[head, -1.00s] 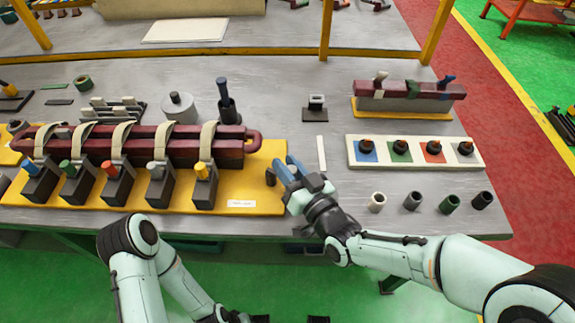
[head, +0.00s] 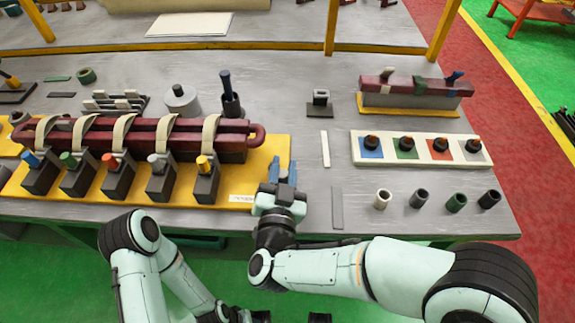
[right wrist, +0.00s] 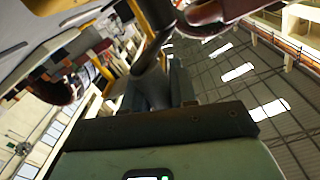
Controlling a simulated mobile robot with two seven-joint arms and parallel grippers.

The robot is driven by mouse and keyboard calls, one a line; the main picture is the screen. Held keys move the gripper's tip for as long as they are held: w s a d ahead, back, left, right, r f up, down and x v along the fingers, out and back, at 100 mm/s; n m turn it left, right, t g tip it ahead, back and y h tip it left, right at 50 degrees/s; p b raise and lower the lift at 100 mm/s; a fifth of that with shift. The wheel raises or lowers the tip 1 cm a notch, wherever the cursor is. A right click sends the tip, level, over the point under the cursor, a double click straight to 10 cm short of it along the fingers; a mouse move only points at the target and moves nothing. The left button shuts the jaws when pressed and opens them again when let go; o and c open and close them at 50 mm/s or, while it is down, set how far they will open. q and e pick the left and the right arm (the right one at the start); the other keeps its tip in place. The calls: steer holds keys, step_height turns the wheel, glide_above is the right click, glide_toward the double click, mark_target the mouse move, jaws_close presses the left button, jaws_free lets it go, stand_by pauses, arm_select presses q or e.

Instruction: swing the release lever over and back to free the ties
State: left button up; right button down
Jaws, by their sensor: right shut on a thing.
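My right gripper (head: 282,171) is at the right end of the yellow board (head: 262,160), close to its white label. It is shut on the release lever, which is mostly hidden by the fingers in the head view. In the right wrist view a grey lever (right wrist: 152,82) shows between the fingers. A dark red stator bar (head: 188,147) lies along the board, with several cream ties (head: 211,135) looped around it. Small dark clamps with coloured tops, such as the yellow-topped one (head: 206,184), stand in front of it. My left arm is low at the bottom; its fingers are not seen.
A white tray (head: 482,158) with coloured squares and dark knobs is at the right, with several small sleeves (head: 421,198) in front. A smaller red bar (head: 415,87) stands behind on a yellow base. A grey strip (head: 337,208) lies right of my right gripper.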

arm_select(q)
steer(key=shift+s+r+p, duration=0.25)
steer(key=shift+r+p, duration=0.2)
steer(key=shift+p, duration=0.1)
arm_select(e)
steer(key=m+h, duration=0.1)
steer(key=h, duration=0.1)
steer(key=a+m+g+h, duration=0.1)
steer(key=m+h, duration=0.2)
steer(key=h, duration=0.1)
steer(key=shift+s+a+r+m+g+h, duration=0.1)
steer(key=shift+s+a+m+g+h, duration=0.2)
steer(key=shift+a+m+g+h, duration=0.1)
steer(key=shift+h, duration=0.3)
steer(key=c, duration=0.9)
jaws_free()
arm_select(q)
steer(key=shift+s, duration=0.1)
